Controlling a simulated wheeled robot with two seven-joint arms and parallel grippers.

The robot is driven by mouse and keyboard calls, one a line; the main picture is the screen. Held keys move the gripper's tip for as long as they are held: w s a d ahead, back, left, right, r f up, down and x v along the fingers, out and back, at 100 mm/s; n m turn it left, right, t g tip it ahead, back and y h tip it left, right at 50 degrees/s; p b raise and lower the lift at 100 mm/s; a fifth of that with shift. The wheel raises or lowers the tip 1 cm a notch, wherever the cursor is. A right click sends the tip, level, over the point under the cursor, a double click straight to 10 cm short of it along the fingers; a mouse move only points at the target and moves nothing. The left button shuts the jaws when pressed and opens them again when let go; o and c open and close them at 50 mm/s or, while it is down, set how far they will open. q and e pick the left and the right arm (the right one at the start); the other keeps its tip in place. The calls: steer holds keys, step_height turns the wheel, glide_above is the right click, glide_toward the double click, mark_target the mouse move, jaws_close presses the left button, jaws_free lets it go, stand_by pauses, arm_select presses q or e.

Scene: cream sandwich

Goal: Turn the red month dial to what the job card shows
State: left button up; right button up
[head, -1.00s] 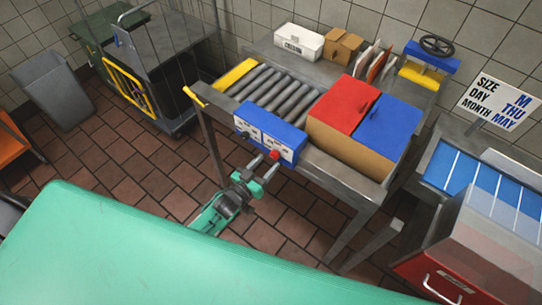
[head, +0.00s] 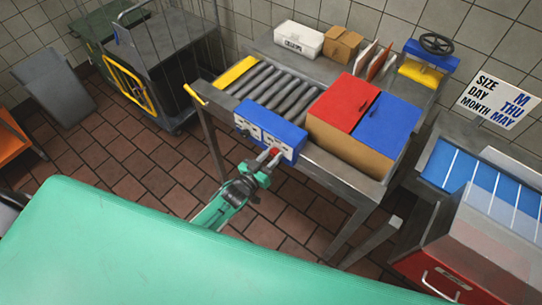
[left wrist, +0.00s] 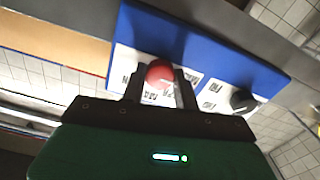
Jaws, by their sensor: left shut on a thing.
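The red month dial (left wrist: 159,74) sits on the white face of a blue box (head: 271,124) at the front of the roller table. My left gripper (head: 268,158) is at the front of this box, its two fingers shut on the red dial. In the left wrist view the fingers (left wrist: 160,88) lie on both sides of the dial. Letters around the dial are partly hidden and too blurred to read surely. A black dial (left wrist: 243,101) sits beside it. My right gripper is not in view.
A carton with red (head: 345,103) and blue (head: 388,124) lids stands right of the rollers (head: 272,88). A wire cart (head: 165,60) is at the back left. A blue-topped conveyor (head: 436,162) and a red drawer unit (head: 440,278) are at the right. Tiled floor lies open below.

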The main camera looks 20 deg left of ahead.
arm_select(q)
steer(key=shift+m, duration=0.3)
steer(key=shift+m+b, duration=0.45)
steer(key=shift+m, duration=0.55)
steer(key=m+b, duration=0.2)
steer(key=m, duration=0.3)
steer(key=shift+f, duration=0.1)
steer(key=m+b, duration=0.2)
steer(key=m, duration=0.3)
steer(key=shift+m, duration=0.4)
steer(key=m+b, duration=0.1)
steer(key=m, duration=0.1)
steer(key=shift+m, duration=0.4)
steer(key=shift+m+b, duration=0.55)
steer(key=shift+m, duration=0.25)
steer(key=shift+d, duration=0.1)
steer(key=o, duration=1)
